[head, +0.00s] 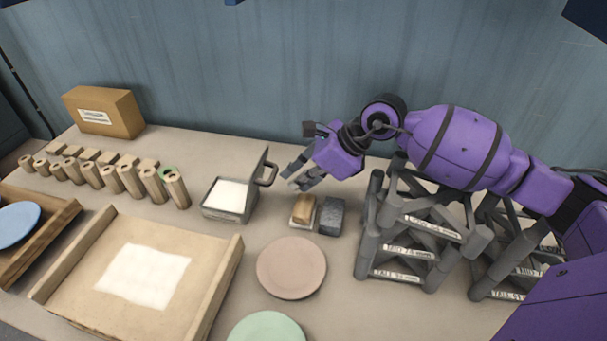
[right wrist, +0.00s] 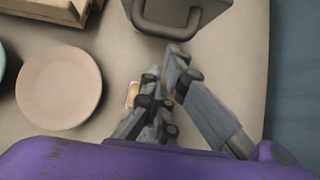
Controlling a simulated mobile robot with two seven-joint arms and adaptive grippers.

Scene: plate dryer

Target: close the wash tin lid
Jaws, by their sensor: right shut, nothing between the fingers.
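The wash tin (head: 226,213) is a small grey box with white contents, standing near the middle of the table. Its lid (head: 256,182) stands up open at the tin's right side, with a looped handle (head: 270,175) facing right. In the right wrist view the handle (right wrist: 165,30) shows at the top against the grey lid. My right gripper (head: 291,177) is shut and empty, just right of the handle. In the right wrist view its fingertips (right wrist: 168,68) lie just below the handle; I cannot tell whether they touch it. My left gripper is not in view.
A sponge (head: 303,209) and a dark grey block (head: 331,216) sit below my right gripper. A pink plate (head: 291,268) lies nearer. Grey racks (head: 398,250) stand under my right arm. Wooden cylinders (head: 131,180) line up left of the tin, near a wooden tray (head: 205,295).

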